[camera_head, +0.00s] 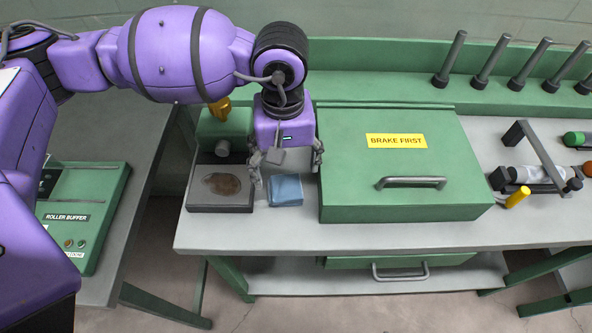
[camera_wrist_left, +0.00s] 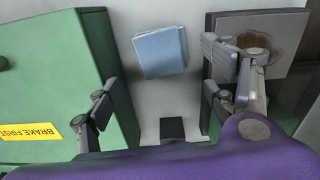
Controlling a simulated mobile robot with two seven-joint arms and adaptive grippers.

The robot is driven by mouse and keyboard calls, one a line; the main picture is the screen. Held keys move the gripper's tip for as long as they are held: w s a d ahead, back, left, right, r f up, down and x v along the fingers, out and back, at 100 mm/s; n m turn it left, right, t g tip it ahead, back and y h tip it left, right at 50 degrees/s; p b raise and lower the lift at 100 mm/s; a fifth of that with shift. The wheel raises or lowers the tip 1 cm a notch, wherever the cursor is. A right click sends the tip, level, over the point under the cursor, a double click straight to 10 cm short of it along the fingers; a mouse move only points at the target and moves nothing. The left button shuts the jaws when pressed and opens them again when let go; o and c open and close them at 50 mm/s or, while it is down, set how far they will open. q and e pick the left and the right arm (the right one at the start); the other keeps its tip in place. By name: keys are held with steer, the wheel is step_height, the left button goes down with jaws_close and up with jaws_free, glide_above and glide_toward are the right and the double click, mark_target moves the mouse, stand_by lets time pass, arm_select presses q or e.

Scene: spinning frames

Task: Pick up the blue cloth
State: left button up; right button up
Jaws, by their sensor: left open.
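The blue cloth (camera_head: 286,190) is a small folded square lying flat on the grey bench, between a dark stained tray and a green box. It also shows in the left wrist view (camera_wrist_left: 160,52), whole and clear of the fingers. My left gripper (camera_head: 288,170) is open and empty above the bench, just behind the cloth. In the left wrist view its two fingers (camera_wrist_left: 165,100) are spread wide, one near the green box and one over the tray side. My right gripper does not show in either view.
The green box (camera_head: 350,165) labelled "BRAKE FIRST" stands close right of the cloth. The stained tray (camera_head: 206,208) lies close left. Spindles (camera_head: 480,70) and a clamp-like tool (camera_head: 530,150) are farther right. The bench's front strip (camera_head: 300,232) is clear.

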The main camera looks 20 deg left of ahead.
mark_target(285, 185)
arm_select(q)
step_height(285, 185, down, 6)
steer(key=shift+s+a+r+p, duration=0.15)
steer(key=shift+r+p, duration=0.05)
steer(key=shift+p, duration=0.2)
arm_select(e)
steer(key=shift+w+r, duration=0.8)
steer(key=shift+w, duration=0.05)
arm_select(q)
steer(key=c, duration=1.2)
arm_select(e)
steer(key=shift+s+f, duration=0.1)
